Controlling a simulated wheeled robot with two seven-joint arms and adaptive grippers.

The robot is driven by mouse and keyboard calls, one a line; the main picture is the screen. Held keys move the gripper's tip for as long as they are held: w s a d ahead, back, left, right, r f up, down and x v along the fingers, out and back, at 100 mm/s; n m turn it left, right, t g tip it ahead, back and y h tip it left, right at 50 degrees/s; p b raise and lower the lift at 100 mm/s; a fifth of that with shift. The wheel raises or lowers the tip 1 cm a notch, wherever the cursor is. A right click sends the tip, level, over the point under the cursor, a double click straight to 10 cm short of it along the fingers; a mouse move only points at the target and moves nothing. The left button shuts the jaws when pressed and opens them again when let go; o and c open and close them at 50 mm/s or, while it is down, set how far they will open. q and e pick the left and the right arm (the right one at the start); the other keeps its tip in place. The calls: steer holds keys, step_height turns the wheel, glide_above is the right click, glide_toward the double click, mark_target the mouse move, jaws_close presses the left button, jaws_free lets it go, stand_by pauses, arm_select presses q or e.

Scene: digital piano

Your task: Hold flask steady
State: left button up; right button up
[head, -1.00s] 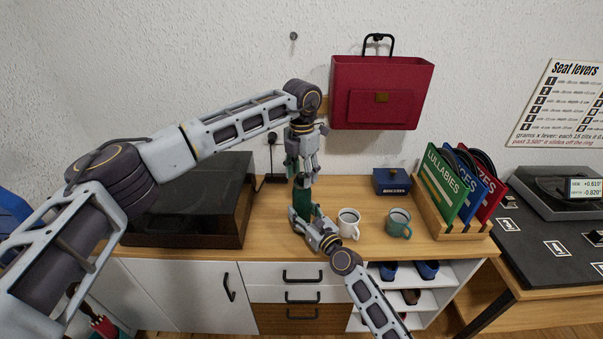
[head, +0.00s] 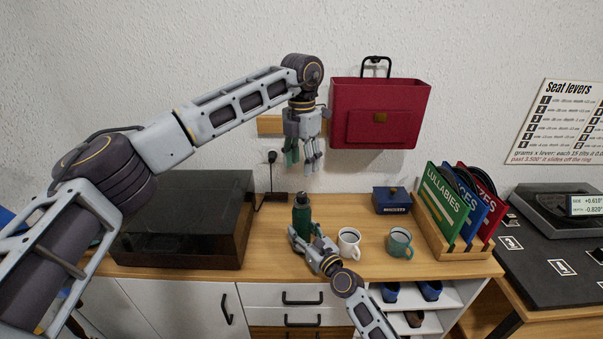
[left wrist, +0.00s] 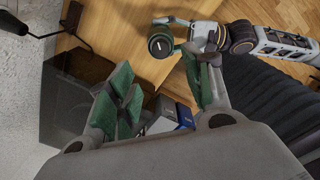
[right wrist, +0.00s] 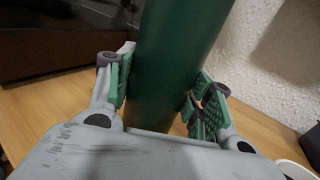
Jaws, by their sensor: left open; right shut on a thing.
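A green flask (head: 302,214) with a dark cap stands upright on the wooden cabinet top. My right gripper (head: 302,236) is shut around its lower body. In the right wrist view the flask (right wrist: 175,60) sits between the green finger pads of that gripper (right wrist: 162,100). My left gripper (head: 304,160) is open and empty, pointing down above the flask and apart from it. In the left wrist view the dark top of the flask (left wrist: 160,45) shows beyond the fingers of my left gripper (left wrist: 160,85).
A white mug (head: 349,243) and a teal mug (head: 400,243) stand right of the flask. A dark-lidded record player (head: 185,220) is at left. A blue box (head: 392,200) and a record rack (head: 455,240) are at right. A red bag (head: 380,112) hangs on the wall.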

arm_select(q)
steer(key=shift+r, duration=0.75)
arm_select(e)
steer(key=o, duration=1.5)
steer(key=shift+o, duration=0.2)
steer(key=shift+s+d, duration=0.1)
arm_select(q)
steer(key=shift+r, duration=0.2)
arm_select(e)
steer(key=shift+v, duration=2.85)
steer(key=shift+s, duration=0.1)
steer(key=v, duration=1.1)
steer(key=shift+s+d, duration=0.2)
steer(key=shift+s, duration=0.15)
